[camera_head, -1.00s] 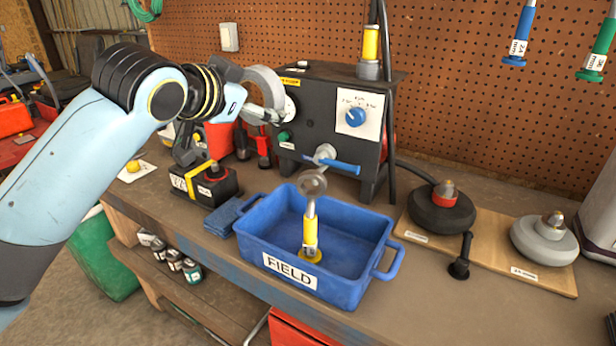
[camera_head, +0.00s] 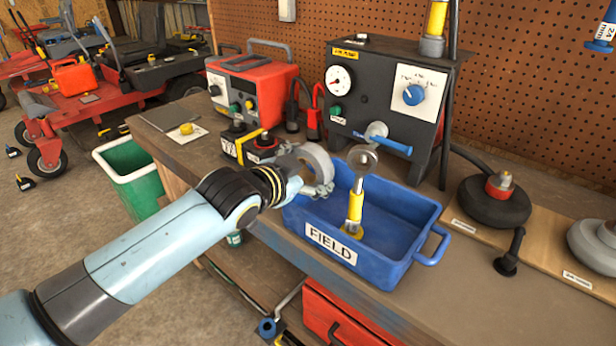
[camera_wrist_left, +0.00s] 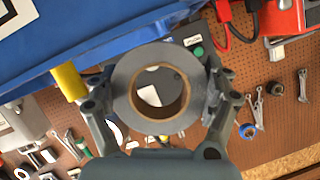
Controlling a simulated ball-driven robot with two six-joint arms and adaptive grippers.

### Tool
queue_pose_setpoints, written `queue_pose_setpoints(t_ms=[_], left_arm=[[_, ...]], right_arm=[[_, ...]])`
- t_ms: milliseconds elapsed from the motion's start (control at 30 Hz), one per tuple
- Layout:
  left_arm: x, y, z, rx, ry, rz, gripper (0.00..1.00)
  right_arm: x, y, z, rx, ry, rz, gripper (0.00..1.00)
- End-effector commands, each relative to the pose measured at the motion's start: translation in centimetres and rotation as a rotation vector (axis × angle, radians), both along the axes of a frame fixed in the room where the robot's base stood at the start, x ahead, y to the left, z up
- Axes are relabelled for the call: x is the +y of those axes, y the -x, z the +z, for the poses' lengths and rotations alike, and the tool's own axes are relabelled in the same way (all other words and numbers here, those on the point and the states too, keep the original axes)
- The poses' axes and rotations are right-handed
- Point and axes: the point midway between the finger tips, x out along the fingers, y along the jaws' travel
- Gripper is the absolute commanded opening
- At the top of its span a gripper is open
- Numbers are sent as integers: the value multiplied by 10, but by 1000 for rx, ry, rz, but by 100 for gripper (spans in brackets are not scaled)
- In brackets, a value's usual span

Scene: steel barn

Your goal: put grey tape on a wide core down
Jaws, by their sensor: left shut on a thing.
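A grey tape roll (camera_head: 320,163) with a wide brown core is held in my left gripper (camera_head: 309,180). In the head view it is above the left end of the blue FIELD crate (camera_head: 377,281), near its back left corner. In the left wrist view the roll (camera_wrist_left: 124,88) sits between the two fingers of my left gripper (camera_wrist_left: 160,92), its open core facing the camera. The fingers press on its outer sides. Whether the roll touches the crate cannot be told. My right gripper is not in view.
A yellow-handled tool (camera_head: 355,205) stands in the crate. Behind it is a black pump box (camera_head: 375,75) with a blue lever; a red charger (camera_head: 252,88) stands to the left. A wooden board (camera_head: 545,235) with round weights lies right. Bare bench shows in front of the board.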

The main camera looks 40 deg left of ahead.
Motion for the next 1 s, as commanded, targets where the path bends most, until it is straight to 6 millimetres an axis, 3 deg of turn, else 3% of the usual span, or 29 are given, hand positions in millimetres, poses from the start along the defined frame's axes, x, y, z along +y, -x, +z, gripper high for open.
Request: queue_pose_setpoints(t_ms=[100,467,500,633,1000], left_arm=[[0,0,-15,0,-1,0,57],[0,0,-19,-1,-1,-1,57],[0,0,-19,-1,-1,-1,84],[0,0,-19,-1,-1,-1,100],[0,5,-15,-1,-2,-1,100]], right_arm=[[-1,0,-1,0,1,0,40],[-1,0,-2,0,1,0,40],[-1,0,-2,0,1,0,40],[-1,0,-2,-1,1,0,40],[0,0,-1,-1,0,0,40]])
